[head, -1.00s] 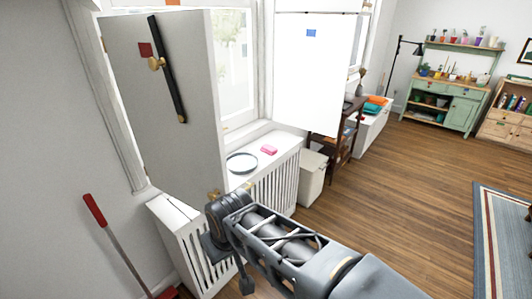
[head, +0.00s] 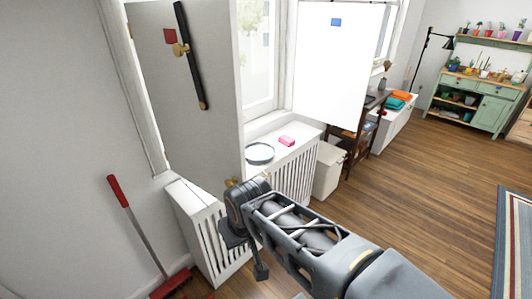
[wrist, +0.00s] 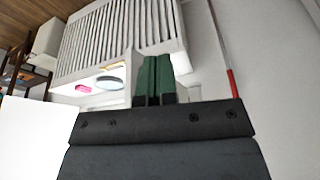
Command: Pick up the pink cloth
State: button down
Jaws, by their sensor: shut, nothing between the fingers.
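A small pink cloth (head: 287,141) lies on the white slatted radiator cover (head: 291,172) beneath the window, beside a round plate (head: 260,153). The pink cloth also shows in the wrist view (wrist: 83,88), left of the plate there. My gripper (wrist: 155,58) has two green fingers that are shut together and empty. In the wrist view they overlap the radiator cover, to the right of the cloth and apart from it. In the head view my arm reaches toward the cover, and the fingers are not clearly visible.
A white shutter panel (head: 195,130) stands close to my arm's end, left of the window. A red-handled broom (head: 118,192) leans at the left wall. A white bin (head: 329,170) stands beside the cover.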

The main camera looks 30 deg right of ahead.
aim_at(286, 141)
jog(key=z, duration=2.5)
jog(key=i, duration=3.65)
jog(key=u, duration=3.85)
jog(key=i, duration=1)
jog(key=u, duration=0.05)
